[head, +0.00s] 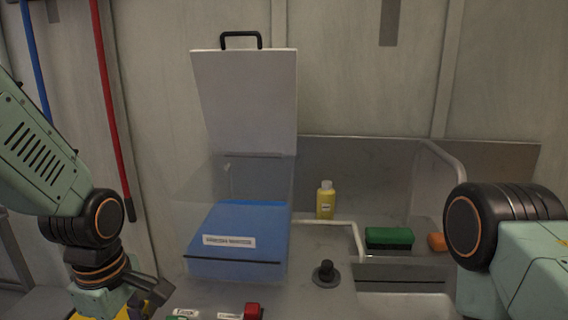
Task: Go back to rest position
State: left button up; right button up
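My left arm comes in from the left, and its gripper (150,295) hangs low, left of the clear box and near the bottom edge. Its dark fingers are partly cut off and seen at an angle, so I cannot tell whether they are open or shut. I see nothing clearly held in them. My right arm shows only its links at the right edge; its gripper is out of view.
A clear box (183,222) holding something blue (240,220) stands with its white lid (245,100) raised. Behind the counter's sink are a yellow bottle (325,201), a green block (389,238) and an orange item (437,242). A red-handled item (253,311) lies in front.

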pick_arm(q)
jog(key=w+d+f+m+t, duration=0.1)
jog(key=w+f+m+t, duration=0.25)
jog(key=w+m, duration=0.3)
jog(key=s+f+m+b, duration=0.2)
jog(key=s+f+m, duration=0.15)
jog(key=f, duration=0.35)
jog(key=s+f+m+b, duration=0.3)
jog(key=f+m, duration=0.1)
jog(key=f, duration=0.4)
jog(key=s+f+m+g+b, duration=0.1)
jog(key=s+f+g+b, duration=0.3)
jog(key=s+f, duration=1.3)
jog(key=s+b, duration=0.1)
jog(key=s, duration=0.2)
jog(key=shift+s+m, duration=0.3)
jog(key=shift+m, duration=0.1)
jog(key=shift+s, duration=0.15)
